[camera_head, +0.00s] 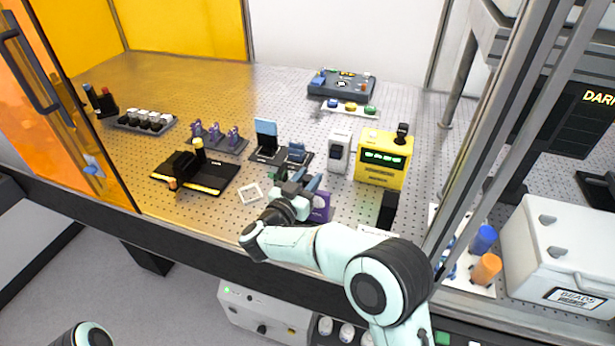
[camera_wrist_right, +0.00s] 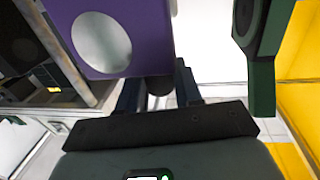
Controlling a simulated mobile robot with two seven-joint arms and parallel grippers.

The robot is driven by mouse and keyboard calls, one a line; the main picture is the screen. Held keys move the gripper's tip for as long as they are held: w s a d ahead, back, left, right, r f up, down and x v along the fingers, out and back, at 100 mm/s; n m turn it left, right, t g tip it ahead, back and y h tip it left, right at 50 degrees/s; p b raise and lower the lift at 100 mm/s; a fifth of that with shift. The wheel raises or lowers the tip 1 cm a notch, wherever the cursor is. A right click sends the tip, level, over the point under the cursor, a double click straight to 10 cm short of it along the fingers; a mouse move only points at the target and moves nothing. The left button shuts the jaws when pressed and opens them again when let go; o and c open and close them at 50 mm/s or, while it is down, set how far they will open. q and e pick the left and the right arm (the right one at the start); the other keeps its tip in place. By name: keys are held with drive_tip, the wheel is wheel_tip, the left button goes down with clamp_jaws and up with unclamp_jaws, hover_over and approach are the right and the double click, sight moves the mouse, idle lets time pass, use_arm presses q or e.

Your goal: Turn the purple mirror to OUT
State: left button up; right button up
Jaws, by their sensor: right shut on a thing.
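The purple mirror (camera_head: 320,207) stands near the front edge of the perforated bench, partly hidden behind my right gripper (camera_head: 307,184). In the right wrist view, the purple mirror (camera_wrist_right: 150,35) is a purple block with a round pale face, close above the fingers. My right gripper (camera_wrist_right: 158,88) is shut on a dark part at the lower edge of the purple block. The lettering for its positions cannot be read. Only a piece of my left arm shows at the bottom left of the head view; its gripper is out of the picture.
A yellow box with a green display (camera_head: 383,158) and a white device (camera_head: 339,151) stand behind the mirror. A black platform (camera_head: 215,180) and a white square frame (camera_head: 249,193) lie to the left. A metal post (camera_head: 490,130) rises at the right.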

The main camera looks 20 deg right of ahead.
drive_tip(key=shift+r, duration=0.1)
idle(0.3)
drive_tip(key=o, duration=0.9)
drive_tip(key=shift+s+a, duration=0.35)
drive_tip(key=shift+a, duration=0.05)
use_arm(q)
drive_tip(key=s+f+b, duration=0.1)
drive_tip(key=f+b, duration=0.1)
drive_tip(key=f, duration=0.1)
drive_tip(key=shift+s, duration=0.35)
use_arm(e)
drive_tip(key=v, duration=1.2)
drive_tip(key=shift+s+a, duration=0.1)
drive_tip(key=shift+a, duration=0.1)
